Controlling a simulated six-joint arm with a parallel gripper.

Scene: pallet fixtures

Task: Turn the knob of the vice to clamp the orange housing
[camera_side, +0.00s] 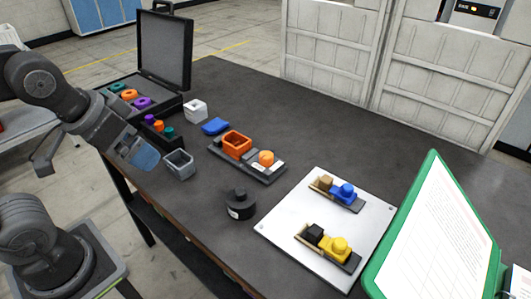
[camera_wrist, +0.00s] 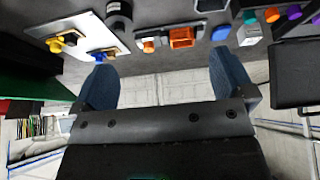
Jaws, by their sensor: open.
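The orange housing (camera_side: 236,143) is an open-topped box. It sits in the dark vice (camera_side: 250,169) in the middle of the table, and its fit against the jaws is too small to tell. The vice's round orange knob (camera_side: 266,157) is at the right end. In the wrist view the housing (camera_wrist: 182,38) and the knob (camera_wrist: 149,46) show near the top, beyond the fingertips. My gripper (camera_wrist: 166,76) is open and empty, its two blue-padded fingers wide apart. In the side view its blue finger (camera_side: 145,155) is at the table's left edge, well apart from the vice.
A grey open box (camera_side: 179,164) stands near my gripper. A black cylinder (camera_side: 239,205) stands in front of the vice. A white plate (camera_side: 282,231) carries blue-knob and yellow-knob fixtures. A blue piece (camera_side: 215,126), white block (camera_side: 195,110) and open black case (camera_side: 163,50) are behind. The back right is clear.

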